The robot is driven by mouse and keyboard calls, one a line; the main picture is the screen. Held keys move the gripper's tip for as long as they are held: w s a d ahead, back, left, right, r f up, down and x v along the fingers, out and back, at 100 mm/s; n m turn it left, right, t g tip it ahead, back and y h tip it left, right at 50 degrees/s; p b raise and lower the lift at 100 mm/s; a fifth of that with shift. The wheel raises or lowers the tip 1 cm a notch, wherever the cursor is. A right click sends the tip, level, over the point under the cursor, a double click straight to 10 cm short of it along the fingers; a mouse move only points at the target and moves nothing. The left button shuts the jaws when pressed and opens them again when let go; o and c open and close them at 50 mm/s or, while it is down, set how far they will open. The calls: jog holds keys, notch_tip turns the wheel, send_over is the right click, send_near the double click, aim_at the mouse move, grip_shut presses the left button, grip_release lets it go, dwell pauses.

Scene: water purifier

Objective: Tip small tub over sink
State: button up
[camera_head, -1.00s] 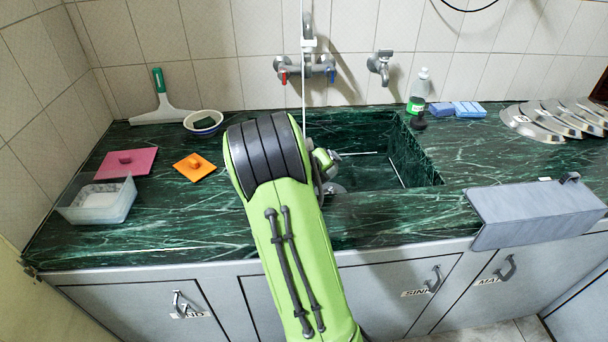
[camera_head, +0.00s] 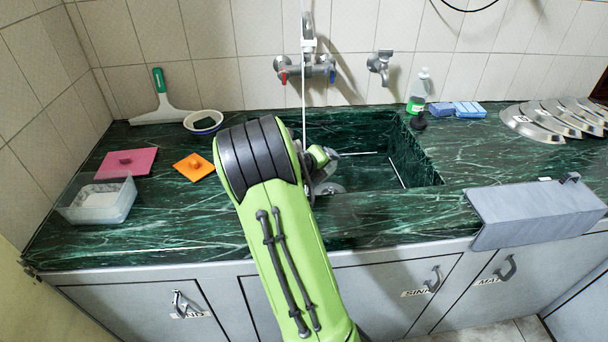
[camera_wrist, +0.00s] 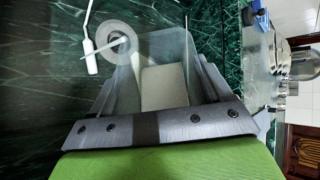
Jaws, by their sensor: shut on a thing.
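The small tub (camera_wrist: 165,75) is a clear, see-through container in the wrist view, with a pale beige area inside. My gripper (camera_wrist: 160,85) is shut on it, with a dark grey finger on each side. Dark green marble fills the background behind the tub. In the head view my green arm reaches to the sink (camera_head: 370,172) and hides most of the gripper and the tub. I cannot tell how far the tub is tilted.
A clear tub (camera_head: 125,200) with white contents, a pink lid (camera_head: 128,161), an orange lid (camera_head: 194,167), a bowl (camera_head: 203,122) and a squeegee (camera_head: 160,105) are on the left. A bottle (camera_head: 418,92) and blue sponges (camera_head: 468,109) stand right of the sink. Taps are behind.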

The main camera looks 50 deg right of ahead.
jog(key=shift+w+a+f+n+g+h, duration=0.15)
jog(key=shift+w+f+n+g+h, duration=0.25)
jog(key=shift+f+n+g, duration=0.45)
dwell(1.5)
jog(key=shift+w+a+r+g, duration=0.1)
jog(key=shift+w+r+g, duration=0.1)
jog(key=shift+w+g, duration=0.25)
jog(key=shift+s+d+r+m+t+y, duration=0.2)
jog(key=shift+s+r+m+t, duration=0.2)
jog(key=shift+t, duration=0.2)
jog(key=shift+s+d+r+m+t+y, duration=0.1)
jog(key=shift+s+r+m+t+y, duration=0.15)
jog(key=shift+s+m+t, duration=0.3)
jog(key=shift+s, duration=0.1)
jog(key=shift+r+t, duration=0.1)
jog(key=shift+t, duration=0.15)
jog(key=shift+f+t, duration=0.25)
jog(key=shift+t, duration=0.05)
jog(key=shift+s+f+m+t, duration=0.25)
jog(key=shift+m+t, duration=0.15)
jog(key=shift+m, duration=0.1)
jog(key=s+d+r+m+t+y, duration=0.1)
jog(key=s+d+r+m+t, duration=0.1)
jog(key=s+r+m+t, duration=0.1)
jog(key=shift+s+m+t, duration=0.8)
jog(key=shift+s+t, duration=0.6)
jog(key=shift+s, duration=0.4)
